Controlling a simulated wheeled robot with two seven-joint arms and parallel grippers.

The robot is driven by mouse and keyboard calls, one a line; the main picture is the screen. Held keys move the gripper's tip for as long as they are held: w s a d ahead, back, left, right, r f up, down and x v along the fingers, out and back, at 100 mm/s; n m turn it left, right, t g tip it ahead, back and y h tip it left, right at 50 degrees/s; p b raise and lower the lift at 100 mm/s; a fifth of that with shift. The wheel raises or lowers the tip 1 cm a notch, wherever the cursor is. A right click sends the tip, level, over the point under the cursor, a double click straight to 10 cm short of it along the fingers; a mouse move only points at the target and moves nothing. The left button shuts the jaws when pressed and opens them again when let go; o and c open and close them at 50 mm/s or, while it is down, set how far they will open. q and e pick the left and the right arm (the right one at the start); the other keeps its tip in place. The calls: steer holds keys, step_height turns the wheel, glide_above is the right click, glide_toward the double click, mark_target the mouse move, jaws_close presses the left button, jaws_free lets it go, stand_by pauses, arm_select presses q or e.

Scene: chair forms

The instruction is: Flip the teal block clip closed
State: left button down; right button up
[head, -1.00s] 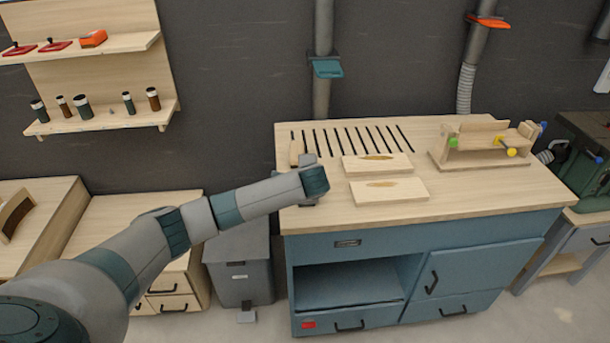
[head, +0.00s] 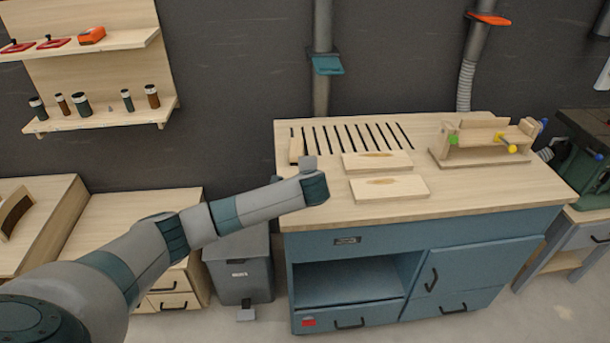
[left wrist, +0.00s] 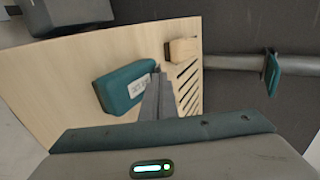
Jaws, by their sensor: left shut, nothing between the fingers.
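A teal block (left wrist: 125,88) with a pale label lies on the wooden workbench top in the left wrist view. In the head view the end of my left arm seems to hide it. My left gripper (left wrist: 157,70) is shut and empty, its fingertips close beside the block's right edge; I cannot tell if they touch. A teal flap-like piece (head: 327,66) is on the grey pipe behind the bench; it also shows in the left wrist view (left wrist: 272,72). I cannot tell whether the block has an open clip. My right gripper is not in view.
The workbench (head: 470,190) carries a small wooden block (head: 296,150), two pale boards (head: 376,162) (head: 410,188) and a wooden jig (head: 480,150) at the right. Slots run along its back left. A grey bin (head: 240,270) stands at its left.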

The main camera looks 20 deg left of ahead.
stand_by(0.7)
arm_select(q)
steer(key=shift+w, duration=0.1)
steer(key=shift+w+a+f, duration=0.2)
steer(key=shift+w+a, duration=0.15)
steer(key=shift+w, duration=0.2)
steer(key=shift+r, duration=0.1)
